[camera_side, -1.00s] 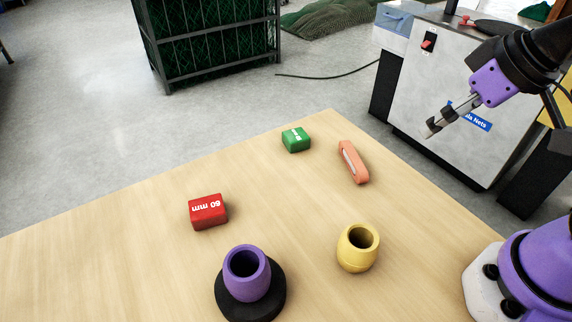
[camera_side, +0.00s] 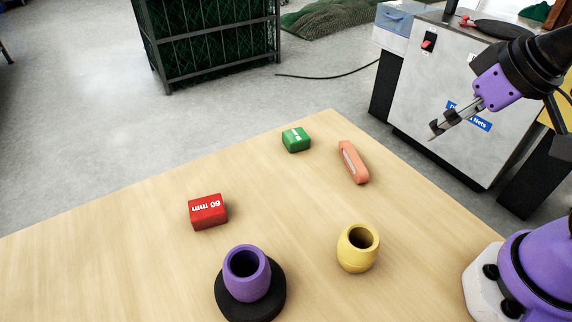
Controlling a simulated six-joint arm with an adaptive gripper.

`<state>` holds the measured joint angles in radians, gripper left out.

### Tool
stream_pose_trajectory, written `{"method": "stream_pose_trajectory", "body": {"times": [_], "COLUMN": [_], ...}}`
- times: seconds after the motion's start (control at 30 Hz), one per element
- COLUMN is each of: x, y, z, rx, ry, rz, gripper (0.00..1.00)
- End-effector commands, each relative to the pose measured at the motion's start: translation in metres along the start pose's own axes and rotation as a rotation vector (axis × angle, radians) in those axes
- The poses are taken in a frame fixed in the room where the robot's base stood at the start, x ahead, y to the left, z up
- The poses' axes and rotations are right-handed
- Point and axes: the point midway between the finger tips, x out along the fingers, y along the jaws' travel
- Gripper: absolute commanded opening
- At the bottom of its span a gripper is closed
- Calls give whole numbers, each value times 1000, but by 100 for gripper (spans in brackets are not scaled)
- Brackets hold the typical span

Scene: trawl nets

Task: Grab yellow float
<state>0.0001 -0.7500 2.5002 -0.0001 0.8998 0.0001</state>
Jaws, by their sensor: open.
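The yellow float (camera_side: 357,256) is a hollow, barrel-shaped piece with a dark round opening on top. It stands upright on the wooden table, right of the purple float. My gripper (camera_side: 437,130) is raised at the upper right, well away from the yellow float. Its fingers are thin and grey, and it is open and empty.
A purple float (camera_side: 246,281) stands on a black round base (camera_side: 272,302). A red block (camera_side: 208,211), a green block (camera_side: 296,140) and an orange tool (camera_side: 353,163) lie on the table (camera_side: 120,260). A grey machine (camera_side: 425,90) stands behind. The table around the yellow float is clear.

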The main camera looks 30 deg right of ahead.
Motion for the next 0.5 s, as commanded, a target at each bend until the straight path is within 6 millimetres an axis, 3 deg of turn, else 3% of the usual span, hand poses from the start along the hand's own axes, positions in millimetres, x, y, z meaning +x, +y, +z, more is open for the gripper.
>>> {"method": "stream_pose_trajectory", "body": {"times": [0.33, 0.43, 0.5], "x": [1, 7, 14], "y": [-2, -18, -39], "z": [0, -2, -1], "rx": [6, 53, 116], "ry": [-8, -69, -148], "rz": [-5, -33, -52], "gripper": [100, 100, 100]}}
